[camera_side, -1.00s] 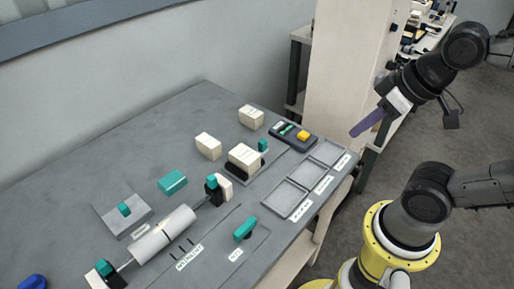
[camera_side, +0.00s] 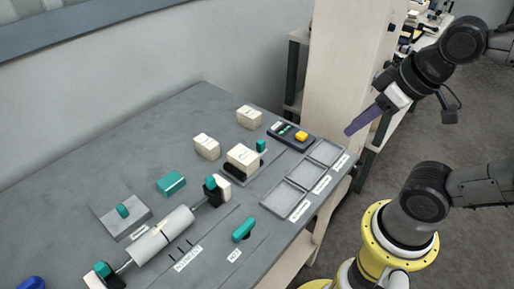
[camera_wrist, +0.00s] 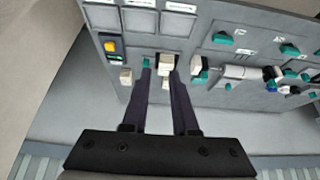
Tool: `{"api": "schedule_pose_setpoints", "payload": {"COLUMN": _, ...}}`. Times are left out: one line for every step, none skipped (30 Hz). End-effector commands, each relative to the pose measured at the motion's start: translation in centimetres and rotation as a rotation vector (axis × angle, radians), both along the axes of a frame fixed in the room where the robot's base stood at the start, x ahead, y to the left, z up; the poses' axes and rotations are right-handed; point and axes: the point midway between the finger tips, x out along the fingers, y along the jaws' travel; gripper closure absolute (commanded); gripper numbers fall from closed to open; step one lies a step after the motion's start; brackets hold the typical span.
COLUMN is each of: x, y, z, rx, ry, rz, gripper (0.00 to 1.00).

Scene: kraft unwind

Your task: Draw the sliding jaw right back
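A white roll (camera_side: 160,235) lies on a shaft between two end holders on the grey bench. The right-hand holder (camera_side: 222,188) is cream and black with a teal top. Further back, a cream block (camera_side: 242,157) sits on a plate beside a small teal handle (camera_side: 261,146). No part is clearly readable as the sliding jaw. My gripper (camera_side: 349,131) is in the air right of the bench, well apart from these things. In the wrist view its two long purple fingers (camera_wrist: 160,70) stand apart with nothing held; a cream block (camera_wrist: 166,60) shows beyond them.
A dark control box with a yellow button (camera_side: 302,136) and several shallow grey trays (camera_side: 284,199) line the right side. Loose cream blocks (camera_side: 207,146) and a teal block (camera_side: 171,183) stand on the bench. A pale post (camera_side: 350,70) rises behind my gripper.

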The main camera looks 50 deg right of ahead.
Motion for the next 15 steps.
{"api": "schedule_pose_setpoints", "payload": {"x": 0.6, "y": 0.0, "z": 1.0, "rx": -0.002, "ry": -0.015, "rz": 0.004, "gripper": 0.62}}
{"api": "schedule_pose_setpoints", "payload": {"x": 1.2, "y": 0.0, "z": 1.6, "rx": -0.004, "ry": -0.016, "rz": 0.008, "gripper": 0.57}}
{"api": "schedule_pose_setpoints", "payload": {"x": 2.1, "y": 0.0, "z": 2.4, "rx": -0.007, "ry": -0.013, "rz": 0.011, "gripper": 0.55}}
{"api": "schedule_pose_setpoints", "payload": {"x": 2.8, "y": -0.1, "z": 2.8, "rx": -0.009, "ry": -0.008, "rz": 0.013, "gripper": 0.55}}
{"api": "schedule_pose_setpoints", "payload": {"x": 3.6, "y": -0.1, "z": 3.3, "rx": -0.012, "ry": -0.001, "rz": 0.015, "gripper": 0.55}}
{"api": "schedule_pose_setpoints", "payload": {"x": 4.7, "y": -0.2, "z": 3.8, "rx": -0.014, "ry": 0.010, "rz": 0.016, "gripper": 0.55}}
{"api": "schedule_pose_setpoints", "payload": {"x": 5.5, "y": -0.2, "z": 4.2, "rx": -0.015, "ry": 0.020, "rz": 0.018, "gripper": 0.55}}
{"api": "schedule_pose_setpoints", "payload": {"x": 6.5, "y": -0.3, "z": 4.4, "rx": -0.016, "ry": 0.031, "rz": 0.018, "gripper": 0.55}}
{"api": "schedule_pose_setpoints", "payload": {"x": 7.7, "y": -0.4, "z": 4.7, "rx": -0.018, "ry": 0.047, "rz": 0.019, "gripper": 0.55}}
{"api": "schedule_pose_setpoints", "payload": {"x": 8.7, "y": -0.5, "z": 4.8, "rx": -0.019, "ry": 0.060, "rz": 0.019, "gripper": 0.55}}
{"api": "schedule_pose_setpoints", "payload": {"x": 9.7, "y": -0.6, "z": 4.9, "rx": -0.020, "ry": 0.073, "rz": 0.020, "gripper": 0.55}}
{"api": "schedule_pose_setpoints", "payload": {"x": 11.1, "y": -0.7, "z": 4.9, "rx": -0.021, "ry": 0.091, "rz": 0.020, "gripper": 0.55}}
{"api": "schedule_pose_setpoints", "payload": {"x": 12.2, "y": -0.8, "z": 4.9, "rx": -0.022, "ry": 0.106, "rz": 0.020, "gripper": 0.55}}
{"api": "schedule_pose_setpoints", "payload": {"x": 13.2, "y": -0.9, "z": 4.7, "rx": -0.023, "ry": 0.121, "rz": 0.021, "gripper": 0.55}}
{"api": "schedule_pose_setpoints", "payload": {"x": 14.6, "y": -1.1, "z": 4.4, "rx": -0.023, "ry": 0.142, "rz": 0.020, "gripper": 0.55}}
